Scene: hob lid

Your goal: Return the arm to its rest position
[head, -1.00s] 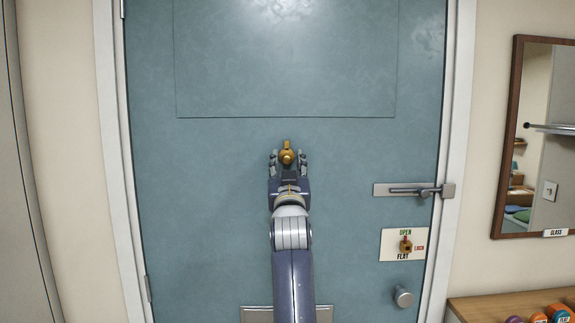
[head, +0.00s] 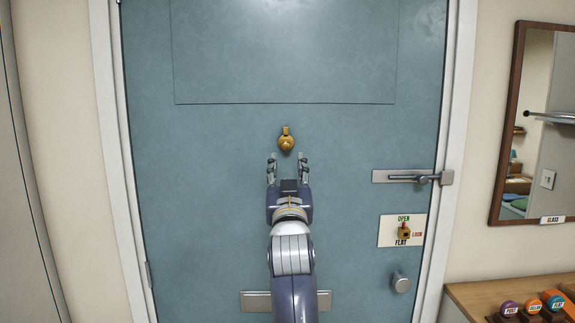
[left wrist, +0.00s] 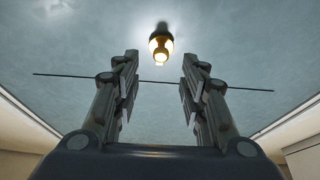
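My left gripper (head: 287,157) is in front of the blue-grey door (head: 210,200), just below a small brass fitting (head: 286,142) on that door. Its two fingers are spread apart with nothing between them. In the left wrist view, the open left gripper (left wrist: 160,60) shows from behind its fingers, and the brass fitting (left wrist: 161,45) is beyond the fingertips, with a gap to both. My left arm comes up from the bottom of the head view. My right gripper is not in view.
A sliding bolt (head: 412,177), a key plate (head: 402,230) marked OPEN and LOCK, and a round knob (head: 400,282) are at the door's right side. A letter plate (head: 257,301) is low on the door. A mirror (head: 494,205) and a shelf with labelled items (head: 508,308) are at right.

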